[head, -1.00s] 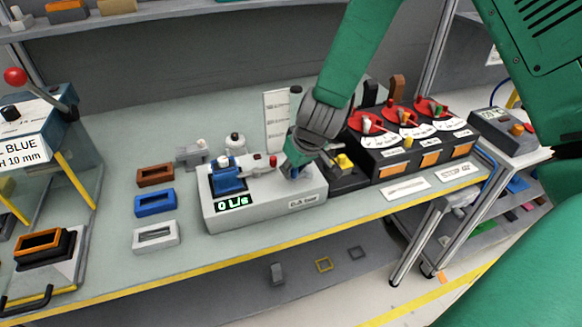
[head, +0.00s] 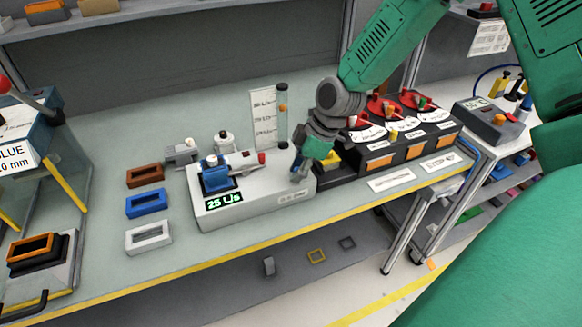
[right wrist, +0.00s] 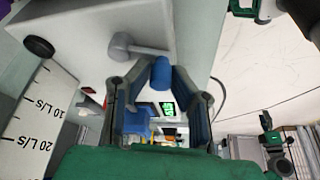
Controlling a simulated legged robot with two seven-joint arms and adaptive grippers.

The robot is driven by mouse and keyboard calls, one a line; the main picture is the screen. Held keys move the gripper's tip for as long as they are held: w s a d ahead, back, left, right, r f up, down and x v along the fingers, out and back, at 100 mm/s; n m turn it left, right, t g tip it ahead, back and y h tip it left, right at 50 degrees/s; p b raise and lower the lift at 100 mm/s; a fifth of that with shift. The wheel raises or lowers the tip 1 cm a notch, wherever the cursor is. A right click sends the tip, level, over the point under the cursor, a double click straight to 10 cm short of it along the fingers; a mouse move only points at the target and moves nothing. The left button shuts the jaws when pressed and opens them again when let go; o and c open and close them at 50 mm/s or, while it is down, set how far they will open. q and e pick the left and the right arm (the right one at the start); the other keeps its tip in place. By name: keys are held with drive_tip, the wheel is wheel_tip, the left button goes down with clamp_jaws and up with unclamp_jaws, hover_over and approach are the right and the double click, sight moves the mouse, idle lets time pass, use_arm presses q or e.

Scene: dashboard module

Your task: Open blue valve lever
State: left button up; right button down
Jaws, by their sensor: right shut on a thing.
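The blue valve lever (right wrist: 161,73) shows in the right wrist view as a grey arm with a blue grip at its end. The grip lies between the fingers of my right gripper (right wrist: 160,92), which is shut on it. In the head view my right gripper (head: 299,168) is at the right end of the white valve module (head: 255,196) and hides most of the lever. The green display (head: 224,199) on the module reads 25 L/s. The clear flow tube (head: 283,125) behind has an orange float near its top. My left gripper is not in view.
Right of the module stands a black panel (head: 385,172) with red dials. To the left lie brown (head: 145,174), blue (head: 147,203) and white (head: 148,236) rectangular frames. The yellow-edged table (head: 110,262) is bare in front of them.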

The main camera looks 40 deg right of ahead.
drive_tip(key=n, duration=0.1)
drive_tip(key=d+n, duration=0.1)
drive_tip(key=n+g, duration=0.1)
drive_tip(key=shift+s+d+r+n+y, duration=0.1)
drive_tip(key=shift+d+r+n+y, duration=0.05)
drive_tip(key=shift+d+n+y, duration=0.2)
drive_tip(key=shift+a, duration=0.1)
drive_tip(key=shift+n, duration=0.25)
drive_tip(key=c, duration=1.5)
unclamp_jaws()
drive_tip(key=shift+o, duration=0.2)
drive_tip(key=shift+s+d, duration=0.1)
drive_tip(key=shift+d, duration=0.1)
